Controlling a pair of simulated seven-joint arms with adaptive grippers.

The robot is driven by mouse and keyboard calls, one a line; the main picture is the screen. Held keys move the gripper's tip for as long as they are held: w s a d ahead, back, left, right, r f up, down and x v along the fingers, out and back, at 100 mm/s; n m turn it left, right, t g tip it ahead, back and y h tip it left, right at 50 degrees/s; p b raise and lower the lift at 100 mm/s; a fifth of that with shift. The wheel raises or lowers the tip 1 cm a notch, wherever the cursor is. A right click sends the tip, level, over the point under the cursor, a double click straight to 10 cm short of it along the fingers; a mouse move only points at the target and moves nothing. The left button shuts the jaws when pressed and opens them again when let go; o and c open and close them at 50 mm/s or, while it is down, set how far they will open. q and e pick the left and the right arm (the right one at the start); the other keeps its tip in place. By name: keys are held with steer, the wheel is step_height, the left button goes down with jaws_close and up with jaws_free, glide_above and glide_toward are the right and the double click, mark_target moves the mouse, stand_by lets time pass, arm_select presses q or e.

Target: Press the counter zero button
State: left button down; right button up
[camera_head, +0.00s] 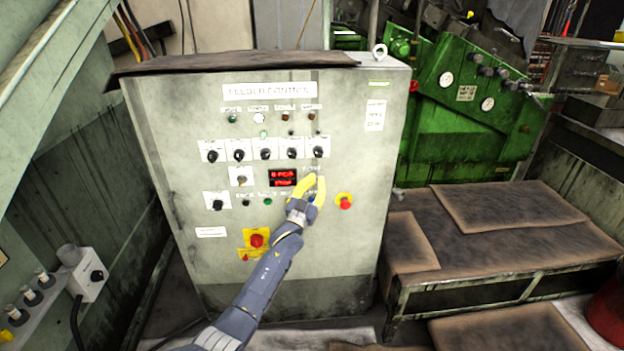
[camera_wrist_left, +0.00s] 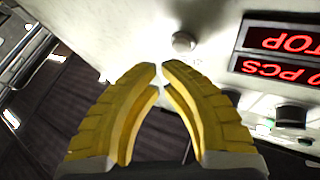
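The grey feeder control cabinet (camera_head: 180,120) stands upright and faces me. Its red-lit counter display (camera_head: 283,177) also shows, upside down, at the right of the left wrist view (camera_wrist_left: 278,68). A small round pale button (camera_wrist_left: 183,42) sits on the panel beside the display; I take it for the counter zero button, though its label is unreadable. In the head view my gripper seems to cover it. My left gripper (camera_head: 314,180) is just right of the display. Its yellow fingertips (camera_wrist_left: 160,70) are almost together, with nothing visible between them, just below the button in the wrist view. Contact cannot be told.
Another red knob (camera_head: 257,240) is lower left. A row of black selector knobs (camera_head: 265,154) lies above the display. A green machine (camera_head: 465,120) and low brown-topped platform (camera_head: 470,235) stand at right.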

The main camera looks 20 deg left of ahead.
arm_select(q)
steer(key=shift+s+d, duration=0.3)
steer(key=shift+s, duration=0.45)
steer(key=shift+s+d, duration=0.3)
steer(key=shift+s, duration=0.5)
steer(key=shift+s+d, duration=0.3)
steer(key=shift+s, duration=0.45)
steer(key=shift+f, duration=0.1)
